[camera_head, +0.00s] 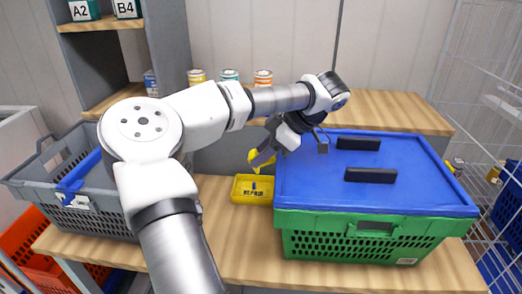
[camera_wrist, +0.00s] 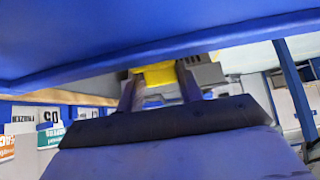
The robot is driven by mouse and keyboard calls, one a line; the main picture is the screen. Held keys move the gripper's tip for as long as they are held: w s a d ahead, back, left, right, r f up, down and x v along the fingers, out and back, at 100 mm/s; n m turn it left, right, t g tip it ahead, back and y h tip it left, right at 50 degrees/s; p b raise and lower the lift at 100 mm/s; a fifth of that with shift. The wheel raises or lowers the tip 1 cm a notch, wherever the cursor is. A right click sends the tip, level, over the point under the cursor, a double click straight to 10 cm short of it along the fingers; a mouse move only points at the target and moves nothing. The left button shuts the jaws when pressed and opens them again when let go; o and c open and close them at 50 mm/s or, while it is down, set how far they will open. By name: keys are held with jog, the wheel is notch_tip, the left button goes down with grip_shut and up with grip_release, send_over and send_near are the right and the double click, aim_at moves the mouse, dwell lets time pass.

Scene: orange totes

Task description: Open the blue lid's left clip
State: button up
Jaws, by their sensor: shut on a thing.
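The blue lid (camera_head: 410,163) lies on the green crate (camera_head: 350,246) and has two black bars on top. It fills the top of the wrist view (camera_wrist: 130,35). My gripper (camera_head: 265,157) is at the lid's left edge, reaching down from the arm. It is shut on a yellow clip (camera_head: 256,161), which sticks out left of the lid and looks tilted. In the wrist view the clip (camera_wrist: 160,74) shows between my two fingers, just beneath the lid edge. The clip's hinge is hidden, so I cannot tell how far it is turned.
A yellow tray (camera_head: 252,197) with a label stands on the wooden table (camera_head: 223,240) below my gripper. A grey crate (camera_head: 95,222) is at left. Cans stand on a shelf behind. A wire rack (camera_head: 482,100) stands close on the right.

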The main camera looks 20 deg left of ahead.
jog(key=shift+d+r+g+y+p, duration=0.15)
jog(key=shift+y+p, duration=0.1)
jog(key=shift+y, duration=0.3)
jog(key=shift+r+g+y+p, duration=0.1)
jog(key=shift+g+y+p, duration=0.1)
jog(key=shift+y, duration=0.35)
jog(key=o, duration=1)
jog(key=p+v, duration=1)
jog(key=v, duration=0.3)
jog(key=shift+d+r, duration=0.15)
jog(key=shift+d, duration=0.25)
jog(key=shift+w, duration=0.1)
